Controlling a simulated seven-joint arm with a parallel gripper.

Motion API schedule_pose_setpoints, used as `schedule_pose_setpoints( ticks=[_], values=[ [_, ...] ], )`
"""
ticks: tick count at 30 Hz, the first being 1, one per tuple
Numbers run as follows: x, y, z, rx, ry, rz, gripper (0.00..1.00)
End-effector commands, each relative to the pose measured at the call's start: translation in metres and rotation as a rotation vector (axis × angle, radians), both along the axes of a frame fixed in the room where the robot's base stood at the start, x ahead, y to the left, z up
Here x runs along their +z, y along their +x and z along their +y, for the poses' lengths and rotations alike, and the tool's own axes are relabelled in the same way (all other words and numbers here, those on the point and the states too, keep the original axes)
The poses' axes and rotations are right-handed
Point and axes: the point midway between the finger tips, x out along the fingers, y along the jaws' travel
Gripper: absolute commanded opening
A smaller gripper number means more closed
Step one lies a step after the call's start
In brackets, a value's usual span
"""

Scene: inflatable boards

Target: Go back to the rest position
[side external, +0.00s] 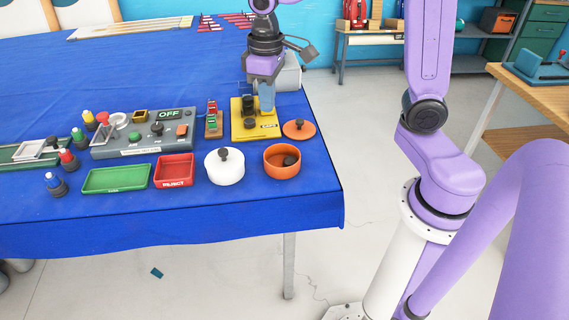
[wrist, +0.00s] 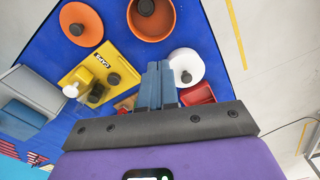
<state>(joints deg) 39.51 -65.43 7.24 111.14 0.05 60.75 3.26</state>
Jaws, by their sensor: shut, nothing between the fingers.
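My gripper (side external: 265,103) points down at the far side of the yellow board marked CAPS (side external: 266,131), above or just behind it; the side view does not show the exact gap. In the wrist view the two blue-grey fingers (wrist: 158,68) lie side by side, closed and empty. The yellow board (wrist: 85,62) appears left of the fingers there and carries several dark and pale caps. The rest position itself is not marked in either view.
An orange bowl (side external: 281,165) with a dark knob inside, an orange disc (side external: 298,130), a white pot (side external: 224,174), a red tray (side external: 173,176) and a green tray (side external: 103,181) stand nearby. A control panel reading OFF (side external: 125,148) is further left. Blue cloth (side external: 110,215) in front is bare.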

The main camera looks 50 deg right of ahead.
Motion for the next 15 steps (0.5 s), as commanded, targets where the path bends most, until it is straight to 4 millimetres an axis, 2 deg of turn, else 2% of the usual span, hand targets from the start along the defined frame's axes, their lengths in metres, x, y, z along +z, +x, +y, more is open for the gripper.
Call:
schedule_pose_setpoints(
  ticks=[1,6,11,15],
  values=[
    [0.0,-0.019,0.007,0.056,0.001,-0.002,0.0],
    [-0.004,-0.079,0.022,0.236,0.002,-0.005,0.0],
    [-0.011,-0.135,0.023,0.405,0.005,-0.007,0.0],
    [-0.019,-0.178,0.016,0.543,0.007,-0.01,0.0]
  ],
)
